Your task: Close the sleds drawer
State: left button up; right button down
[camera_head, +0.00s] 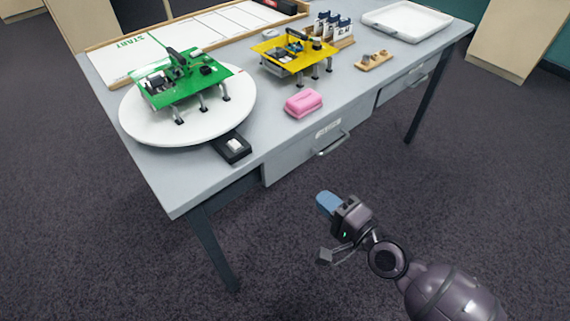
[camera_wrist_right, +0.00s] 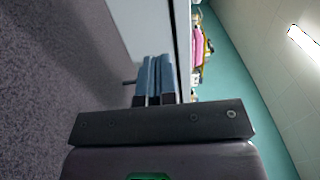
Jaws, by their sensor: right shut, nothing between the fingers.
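Two grey drawers sit under the front edge of the table. The near drawer (camera_head: 296,161) has a pale label (camera_head: 328,129) too small to read and a bar handle (camera_head: 333,144). The far drawer (camera_head: 394,88) also has a handle (camera_head: 419,80). I cannot tell which is the sleds drawer, and both fronts look about flush with the table. My right gripper (camera_head: 327,202) is shut and empty, below and in front of the near drawer, apart from it. Its blue fingers (camera_wrist_right: 155,78) show in the right wrist view with a pale grey panel beyond. My left gripper is not in view.
On the table (camera_head: 275,130) stand a white turntable (camera_head: 150,130) with a green sled, a yellow sled (camera_head: 290,50), a pink block (camera_head: 303,103), a black switch box (camera_head: 232,147) and a white tray (camera_head: 407,20). A table leg (camera_head: 213,245) stands left of my gripper. The carpet in front is clear.

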aim_at(276, 156)
jog(key=x, duration=1.2)
jog(key=shift+w+a+r, duration=0.2)
jog(key=shift+a+r, duration=0.05)
jog(key=shift+w+a, duration=0.35)
jog(key=shift+w, duration=0.2)
jog(key=shift+w+a, duration=0.4)
jog(key=shift+a, duration=0.05)
jog(key=shift+w+a, duration=0.2)
jog(key=shift+w, duration=0.1)
jog(key=shift+d+r, duration=0.1)
jog(key=shift+r, duration=0.15)
